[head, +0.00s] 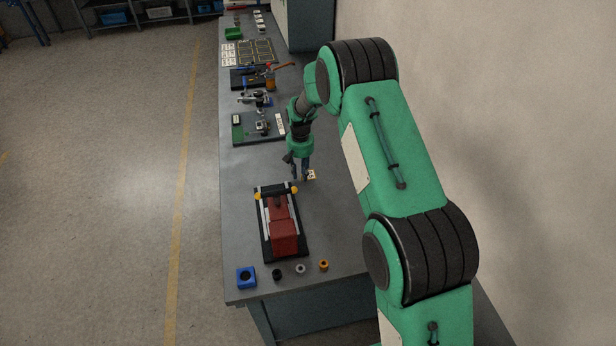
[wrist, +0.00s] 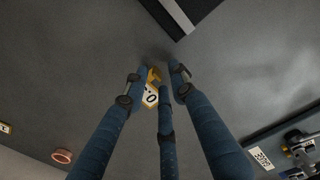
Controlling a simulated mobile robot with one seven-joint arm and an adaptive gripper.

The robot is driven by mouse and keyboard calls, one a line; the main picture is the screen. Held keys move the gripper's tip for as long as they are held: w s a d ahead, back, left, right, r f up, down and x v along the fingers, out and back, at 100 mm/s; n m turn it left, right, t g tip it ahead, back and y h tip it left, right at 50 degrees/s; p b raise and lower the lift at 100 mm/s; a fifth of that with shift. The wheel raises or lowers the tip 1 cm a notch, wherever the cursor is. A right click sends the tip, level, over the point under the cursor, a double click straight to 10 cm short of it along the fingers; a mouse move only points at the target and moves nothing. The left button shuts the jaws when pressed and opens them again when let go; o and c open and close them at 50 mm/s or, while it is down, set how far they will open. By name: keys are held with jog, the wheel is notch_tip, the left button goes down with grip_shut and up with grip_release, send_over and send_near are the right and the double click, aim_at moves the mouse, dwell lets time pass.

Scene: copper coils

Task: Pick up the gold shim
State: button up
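The gold shim (wrist: 155,74) shows in the wrist view as a small yellow piece at my fingertips, beside a white tag (wrist: 151,97) with black print. The tag also shows in the head view (head: 311,175), on the bench behind the red vise; I cannot make out the shim clearly there. My gripper (wrist: 160,75) has three blue fingers reaching down around the shim, with gaps between the tips. It looks open, and the fingers partly hide the shim and tag. I cannot tell whether any fingertip touches the shim. My gripper also shows in the head view (head: 298,171).
A red vise (head: 283,238) on a black base stands in front of my gripper. A blue block (head: 246,277) and several small rings lie at the bench's near edge. A fixture board (head: 246,130) stands behind. A copper-coloured ring (wrist: 62,156) lies apart in the wrist view.

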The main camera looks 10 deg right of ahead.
jog(key=shift+c, duration=0.5)
grip_shut()
jog(key=shift+r, duration=0.1)
jog(key=shift+r, duration=0.5)
jog(key=shift+s+r+p, duration=0.2)
jog(key=shift+r, duration=0.45)
jog(key=shift+s+r+p, duration=0.15)
jog(key=shift+r, duration=0.45)
jog(key=s, duration=0.5)
jog(key=s+r+p, duration=0.1)
jog(key=s, duration=0.9)
jog(key=shift+s+d+r, duration=0.15)
jog(key=shift+d, duration=0.2)
